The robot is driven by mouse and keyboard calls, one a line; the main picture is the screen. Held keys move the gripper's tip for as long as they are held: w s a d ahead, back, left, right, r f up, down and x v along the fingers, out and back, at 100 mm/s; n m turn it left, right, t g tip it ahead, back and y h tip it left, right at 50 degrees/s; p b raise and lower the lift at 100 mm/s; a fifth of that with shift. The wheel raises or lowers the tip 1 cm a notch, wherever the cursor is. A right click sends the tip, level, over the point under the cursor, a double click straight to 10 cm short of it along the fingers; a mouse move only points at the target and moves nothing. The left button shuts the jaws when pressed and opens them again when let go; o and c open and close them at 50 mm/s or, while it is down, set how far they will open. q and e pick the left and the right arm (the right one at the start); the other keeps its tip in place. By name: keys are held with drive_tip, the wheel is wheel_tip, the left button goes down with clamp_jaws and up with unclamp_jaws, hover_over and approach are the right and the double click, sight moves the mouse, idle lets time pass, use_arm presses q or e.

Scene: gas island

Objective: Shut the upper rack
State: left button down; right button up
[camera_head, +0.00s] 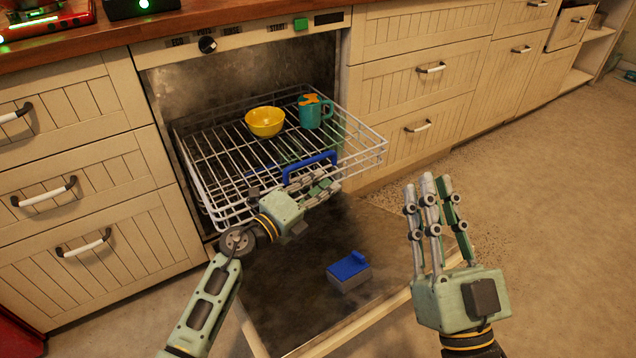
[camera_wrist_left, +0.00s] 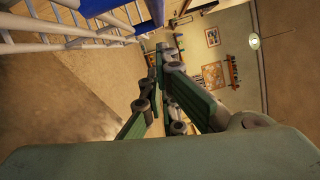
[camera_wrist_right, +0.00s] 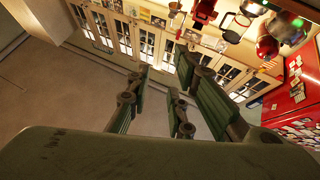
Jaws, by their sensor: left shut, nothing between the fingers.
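The upper rack (camera_head: 213,190) is a white wire rack, pulled out of the open dishwasher. It carries a yellow bowl (camera_head: 265,122) and a teal mug (camera_head: 312,113) with an orange patch at its top. A blue handle (camera_head: 309,164) sits at its front edge. My left gripper (camera_head: 322,190) is shut and empty, just in front of the rack's front edge by the handle; I cannot tell whether it touches. Blue and white rack parts (camera_wrist_left: 62,38) show beside its fingers in the left wrist view. My right gripper (camera_head: 432,190) is open and empty, apart from the rack at right.
The dishwasher door (camera_head: 297,290) is folded down below the rack. A blue and grey box (camera_head: 349,270) lies on it. Drawers (camera_head: 75,190) stand at the left and more cabinets (camera_head: 420,90) at the right. The floor (camera_head: 555,190) at right is clear.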

drive_tip(key=shift+s+d+r+t, duration=0.15)
drive_tip(key=shift+s+r+t, duration=0.85)
drive_tip(key=shift+r, duration=0.35)
drive_tip(key=shift+s, duration=0.1)
